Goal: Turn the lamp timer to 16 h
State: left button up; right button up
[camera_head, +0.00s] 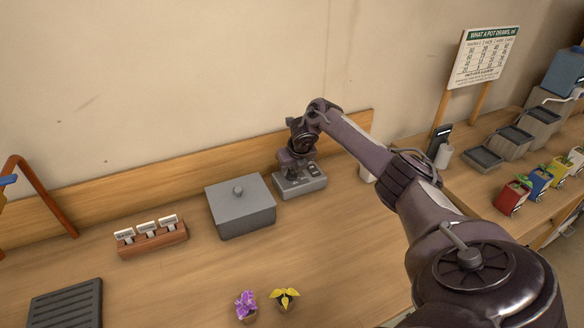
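The lamp timer appears to be the small grey box (312,184) on the bench near the back wall, with a dark panel on its top right. My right arm reaches in from the lower right, and my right gripper (287,178) is down at the left part of this box. The gripper and wrist hide that part, so the dial and its setting cannot be read. The fingers are too small and dark to tell whether they are open or closed. My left gripper is not in view.
A grey lidded box (240,212) stands just left of the timer. A wooden label holder (152,240) and a slatted tray (66,306) are further left. Two small flower pots, purple (246,306) and yellow (285,299), stand in front. Painted pots (512,196) and grey trays line the right bench.

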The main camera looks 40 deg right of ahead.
grip_shut()
